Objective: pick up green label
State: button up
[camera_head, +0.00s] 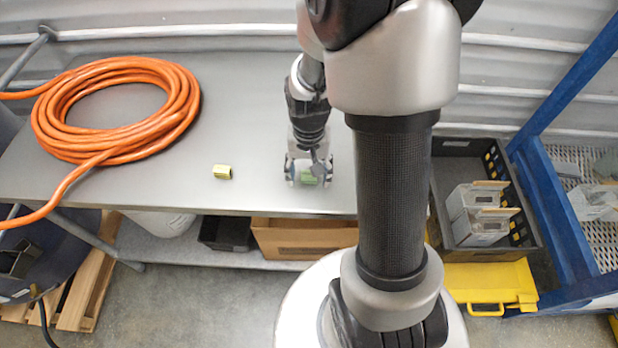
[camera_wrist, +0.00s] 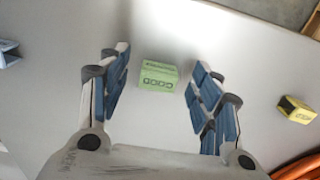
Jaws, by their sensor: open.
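The green label (camera_wrist: 158,76) is a small green block with dark lettering, lying on the grey metal table (camera_head: 240,100). In the wrist view it lies between the two blue-padded fingers of my gripper (camera_wrist: 155,92), with bare table on both sides of it. In the head view it shows as a green patch (camera_head: 308,178) under my gripper (camera_head: 305,180), partly hidden by the fingers. My gripper is open, points down over the label and holds nothing.
A yellow label block (camera_head: 222,171) lies on the table to the left, also in the wrist view (camera_wrist: 297,109). A coiled orange hose (camera_head: 180,100) covers the table's left part. A black crate (camera_head: 440,200) with grey parts stands right, beside a blue frame (camera_head: 560,200).

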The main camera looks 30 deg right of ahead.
jog(key=shift+f, duration=0.6)
jog(key=shift+r, duration=0.1)
jog(key=shift+c, duration=0.3)
jog(key=c, duration=0.7)
jog(key=shift+c, duration=0.2)
